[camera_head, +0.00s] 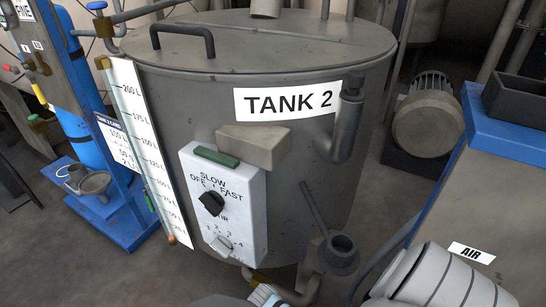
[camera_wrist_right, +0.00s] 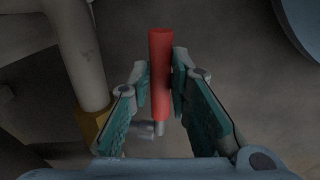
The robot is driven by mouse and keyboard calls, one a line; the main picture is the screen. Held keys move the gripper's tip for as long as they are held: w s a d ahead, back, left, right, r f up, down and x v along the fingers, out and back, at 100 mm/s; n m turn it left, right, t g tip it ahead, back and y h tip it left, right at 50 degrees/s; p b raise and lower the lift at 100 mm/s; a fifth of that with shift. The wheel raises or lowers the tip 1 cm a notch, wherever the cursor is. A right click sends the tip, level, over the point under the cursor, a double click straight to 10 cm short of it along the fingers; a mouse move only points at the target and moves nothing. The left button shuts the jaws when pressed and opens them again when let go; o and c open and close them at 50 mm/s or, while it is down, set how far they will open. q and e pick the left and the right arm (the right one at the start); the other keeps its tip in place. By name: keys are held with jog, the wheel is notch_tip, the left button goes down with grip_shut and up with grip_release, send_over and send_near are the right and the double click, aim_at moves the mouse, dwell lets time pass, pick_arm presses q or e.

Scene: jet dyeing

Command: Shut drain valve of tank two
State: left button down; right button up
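Tank two (camera_head: 330,170) is a large grey metal tank with a "TANK 2" label, in the middle of the head view. The right wrist view shows a red handle (camera_wrist_right: 160,75) with a short metal stem below it. My right gripper (camera_wrist_right: 160,62) has its two teal-padded fingers on either side of this handle, with the tips very close to it. Whether both pads press on it cannot be told. The red handle is not visible in the head view. My left gripper cannot be made out in any view.
A white control box (camera_head: 225,205) with knobs is on the tank's front. A dark lever-like fitting (camera_head: 338,250) stands low on the tank's right. A blue cabinet marked AIR (camera_head: 500,165) stands at right. In the wrist view, a pale pipe (camera_wrist_right: 82,60) with a brass fitting (camera_wrist_right: 91,126) runs at left.

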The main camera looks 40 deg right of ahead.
grip_shut()
jog(key=shift+w+a+r+g, duration=0.1)
jog(key=shift+w+r+g, duration=0.25)
jog(key=shift+r+g, duration=0.35)
jog(key=shift+r+g+h, duration=0.35)
jog(key=shift+g+h, duration=0.05)
jog(key=shift+g, duration=0.2)
jog(key=o, duration=0.6)
grip_release()
jog(key=shift+o, duration=0.2)
